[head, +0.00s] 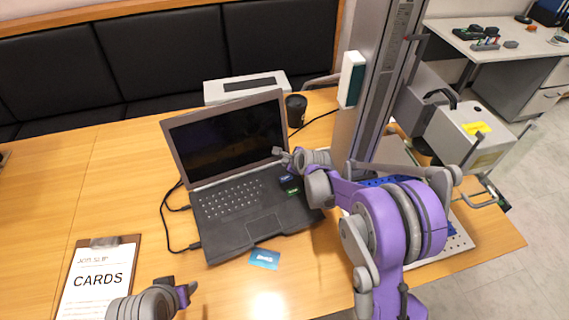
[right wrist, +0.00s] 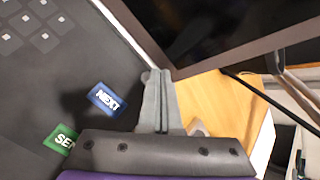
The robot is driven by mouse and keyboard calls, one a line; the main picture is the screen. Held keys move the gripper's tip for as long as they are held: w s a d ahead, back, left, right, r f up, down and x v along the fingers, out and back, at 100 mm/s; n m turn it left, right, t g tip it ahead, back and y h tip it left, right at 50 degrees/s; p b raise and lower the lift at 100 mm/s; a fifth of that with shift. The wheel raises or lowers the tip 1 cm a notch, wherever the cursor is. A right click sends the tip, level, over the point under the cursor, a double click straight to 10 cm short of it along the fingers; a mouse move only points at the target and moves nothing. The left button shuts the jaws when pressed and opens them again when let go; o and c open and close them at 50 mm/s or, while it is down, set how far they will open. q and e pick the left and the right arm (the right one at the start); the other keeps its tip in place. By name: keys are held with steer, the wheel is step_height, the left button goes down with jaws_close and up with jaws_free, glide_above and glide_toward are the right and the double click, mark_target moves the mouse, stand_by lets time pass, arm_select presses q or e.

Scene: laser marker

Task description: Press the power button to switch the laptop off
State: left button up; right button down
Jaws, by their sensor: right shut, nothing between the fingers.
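The open laptop (head: 245,212) stands on the wooden table, and its screen (head: 225,140) is dark. My right gripper (head: 281,154) is at the right side of the laptop, near the screen's lower right corner. In the right wrist view its two fingers (right wrist: 157,85) lie together, shut and empty, over the keyboard deck's back right corner by the hinge. I cannot tell if they touch the deck. I cannot make out the power button; the fingers may hide it. My left gripper (head: 182,291) is at the lower left, apart from the laptop, its opening unclear.
A blue NEXT label (right wrist: 107,100) and a green label (right wrist: 61,139) are on the deck beside the fingers. A black cup (head: 296,111) stands behind the laptop. A blue card (head: 264,259) and a clipboard (head: 97,278) lie in front. The laser marker's column (head: 375,85) rises at right.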

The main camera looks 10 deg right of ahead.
steer(key=shift+r, duration=0.15)
arm_select(q)
steer(key=r+p, duration=0.2)
steer(key=r, duration=0.1)
steer(key=shift+w+r+p, duration=0.15)
steer(key=shift+w+p, duration=0.2)
steer(key=shift+w, duration=0.05)
arm_select(e)
step_height(320, 180, up, 6)
arm_select(q)
steer(key=shift+c, duration=0.3)
stand_by(0.9)
